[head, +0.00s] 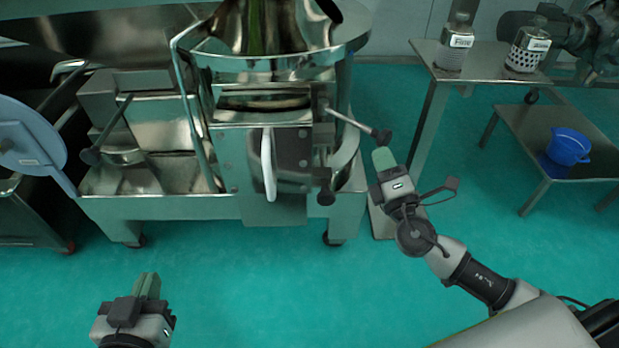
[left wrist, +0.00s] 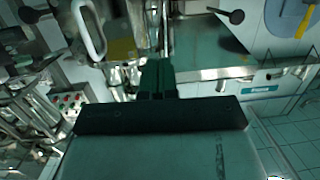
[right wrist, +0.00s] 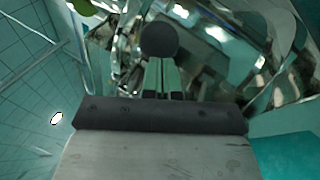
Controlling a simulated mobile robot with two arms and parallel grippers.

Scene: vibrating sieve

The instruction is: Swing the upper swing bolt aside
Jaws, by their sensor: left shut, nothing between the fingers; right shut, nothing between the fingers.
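The upper swing bolt (head: 352,121) is a thin metal rod with a dark round knob, on the right side of the sieve's front. It points out to the right and slightly down. My right gripper (head: 383,158) is shut and empty, its green fingertips just below the knob. In the right wrist view the knob (right wrist: 159,40) shows right at the fingertips; I cannot tell whether they touch. A lower dark knob (head: 325,195) sits below on the same side. My left gripper (head: 148,284) is shut and empty, low in front of the machine, apart from it.
The sieve's front has a white handle (head: 268,165). Another knobbed rod (head: 114,127) is at its left. The green floor in front is clear.

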